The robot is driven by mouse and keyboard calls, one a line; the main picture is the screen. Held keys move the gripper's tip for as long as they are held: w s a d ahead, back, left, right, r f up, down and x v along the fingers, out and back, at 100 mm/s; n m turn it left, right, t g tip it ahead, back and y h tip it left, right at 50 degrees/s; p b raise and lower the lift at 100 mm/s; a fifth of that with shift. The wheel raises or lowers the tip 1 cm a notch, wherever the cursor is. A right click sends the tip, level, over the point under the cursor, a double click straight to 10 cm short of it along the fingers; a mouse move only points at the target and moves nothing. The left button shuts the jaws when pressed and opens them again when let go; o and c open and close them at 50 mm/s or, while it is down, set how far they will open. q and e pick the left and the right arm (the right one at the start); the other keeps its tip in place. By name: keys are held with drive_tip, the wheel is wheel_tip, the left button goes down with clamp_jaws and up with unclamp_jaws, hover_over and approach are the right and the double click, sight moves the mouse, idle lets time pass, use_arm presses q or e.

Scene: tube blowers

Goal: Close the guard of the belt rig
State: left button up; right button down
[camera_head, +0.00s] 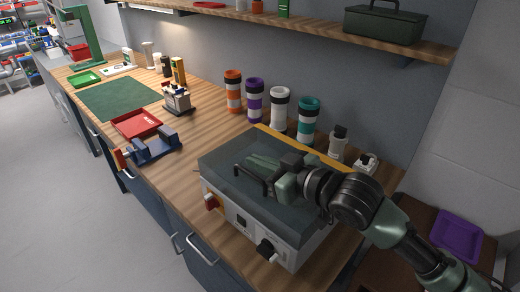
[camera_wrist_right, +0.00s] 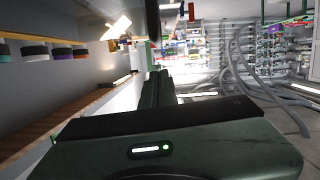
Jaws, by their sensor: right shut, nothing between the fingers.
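The belt rig (camera_head: 292,248) is a pale box with switches on its front, standing at the near end of the bench. Its guard (camera_head: 222,163) is a dark, see-through cover that lies over the top of the box, with no clear gap at the front edge. A black bar handle (camera_head: 252,184) is on the guard. My right gripper (camera_head: 266,163) is shut and empty, low over the guard beside the handle; I cannot tell whether it touches. In the right wrist view its green fingers (camera_wrist_right: 156,92) point away from the camera. My left gripper is not in view.
Orange, purple, white and teal canisters (camera_head: 280,108) stand along the wall behind the rig. A blue clamp-like fixture (camera_head: 154,148) and a red tray (camera_head: 137,123) lie left of it. A shelf (camera_head: 310,28) with a green toolbox (camera_head: 386,24) hangs above.

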sight(256, 193)
drive_tip(key=shift+s+a+f+b, duration=0.1)
drive_tip(key=shift+a+f+b, duration=0.1)
drive_tip(key=shift+f, duration=0.6)
drive_tip(key=shift+s+a+f+b, duration=0.1)
drive_tip(key=shift+f+b, duration=0.05)
drive_tip(key=shift+f, duration=0.6)
drive_tip(key=shift+s+f, duration=0.1)
drive_tip(key=shift+f, duration=0.1)
